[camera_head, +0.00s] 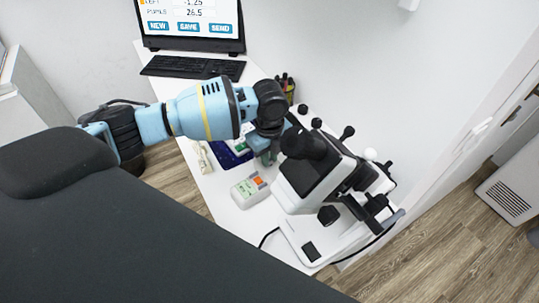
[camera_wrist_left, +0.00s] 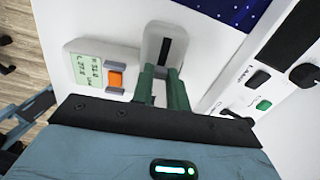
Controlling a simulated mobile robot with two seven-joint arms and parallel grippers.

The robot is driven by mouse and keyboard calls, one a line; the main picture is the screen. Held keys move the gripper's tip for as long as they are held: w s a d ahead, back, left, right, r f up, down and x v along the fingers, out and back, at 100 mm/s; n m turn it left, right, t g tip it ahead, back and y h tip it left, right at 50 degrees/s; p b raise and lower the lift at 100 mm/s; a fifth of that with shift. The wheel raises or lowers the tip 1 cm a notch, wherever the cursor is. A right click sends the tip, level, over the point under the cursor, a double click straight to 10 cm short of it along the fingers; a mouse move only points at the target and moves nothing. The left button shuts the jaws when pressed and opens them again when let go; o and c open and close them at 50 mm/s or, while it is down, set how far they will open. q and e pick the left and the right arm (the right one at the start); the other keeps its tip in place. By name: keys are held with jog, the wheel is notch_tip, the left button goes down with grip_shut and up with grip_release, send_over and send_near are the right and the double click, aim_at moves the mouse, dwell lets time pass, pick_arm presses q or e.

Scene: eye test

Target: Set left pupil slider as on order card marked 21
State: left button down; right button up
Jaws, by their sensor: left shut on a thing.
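In the left wrist view, a pale rounded housing with a black slot (camera_wrist_left: 164,48) stands in front of my left gripper (camera_wrist_left: 162,80). Its two green fingers are at the near end of the slot, shut on a small part there that they mostly hide; it appears to be the pupil slider. In the head view my left gripper (camera_head: 264,158) points down beside the white and black eye instrument (camera_head: 307,183), which partly hides the contact. I cannot make out an order card marked 21. My right gripper is not in view.
A small unit with an orange button and a display (camera_head: 250,190) sits close to the gripper. A starry blue mat (camera_head: 226,160) and a pen cup (camera_head: 288,88) are nearby. A monitor reading pupils 26.5 (camera_head: 190,15) and a keyboard (camera_head: 192,67) are at the back.

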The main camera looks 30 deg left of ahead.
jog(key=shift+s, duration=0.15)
pick_arm(q)
jog(key=shift+w+a, duration=0.35)
jog(key=shift+a, duration=0.4)
jog(key=c, duration=1.5)
grip_release()
jog(key=shift+o, duration=0.7)
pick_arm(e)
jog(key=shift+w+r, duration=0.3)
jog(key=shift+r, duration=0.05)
pick_arm(q)
notch_tip(320, 180, up, 6)
jog(key=shift+r+p, duration=0.25)
jog(key=shift+p, duration=0.25)
jog(key=shift+r, duration=0.65)
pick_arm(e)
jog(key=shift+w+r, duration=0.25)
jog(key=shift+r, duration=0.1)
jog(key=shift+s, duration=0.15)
